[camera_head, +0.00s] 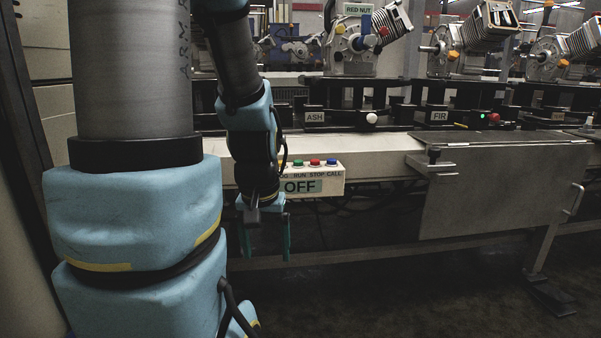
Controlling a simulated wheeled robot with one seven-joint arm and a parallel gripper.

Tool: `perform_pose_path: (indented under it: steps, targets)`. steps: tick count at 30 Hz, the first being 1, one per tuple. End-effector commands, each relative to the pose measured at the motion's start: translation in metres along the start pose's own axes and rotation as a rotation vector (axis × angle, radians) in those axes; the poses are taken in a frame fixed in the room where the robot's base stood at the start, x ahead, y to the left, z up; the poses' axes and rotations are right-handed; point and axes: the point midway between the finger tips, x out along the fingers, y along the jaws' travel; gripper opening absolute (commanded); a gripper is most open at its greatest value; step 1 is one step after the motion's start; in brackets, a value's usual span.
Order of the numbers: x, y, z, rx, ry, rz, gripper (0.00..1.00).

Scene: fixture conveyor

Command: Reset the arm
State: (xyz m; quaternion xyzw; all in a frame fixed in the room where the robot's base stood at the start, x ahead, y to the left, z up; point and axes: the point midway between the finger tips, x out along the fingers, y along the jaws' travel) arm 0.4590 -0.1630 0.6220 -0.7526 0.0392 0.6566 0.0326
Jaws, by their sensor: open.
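My arm, in light blue covers with dark grey tubes, fills the left of the head camera view. Its far end hangs down in front of the conveyor line. My gripper (266,250) points downward with its two greenish fingers apart and nothing visible between them. It is in front of and below the left part of the control box (325,188), which reads OFF and has green, red and blue buttons on top. The arm hides the left end of that box.
A pale conveyor rail (375,150) runs across behind my gripper. Fixtures labelled ASH (315,117) and FIR (439,116) stand beyond it, with a RED NUT sign (358,9) above. A metal panel (490,195) hangs at right. The floor (400,300) in front looks clear.

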Motion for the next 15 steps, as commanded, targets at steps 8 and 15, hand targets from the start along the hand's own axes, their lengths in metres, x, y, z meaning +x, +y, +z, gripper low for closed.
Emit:
perform_pose_path:
  steps: [8, 15]
  targets:
    - [-0.093, 0.001, -0.014, -0.001, 0.002, 0.001, 0.82]
    - [-0.167, 0.001, -0.024, -0.002, 0.003, 0.001, 0.82]
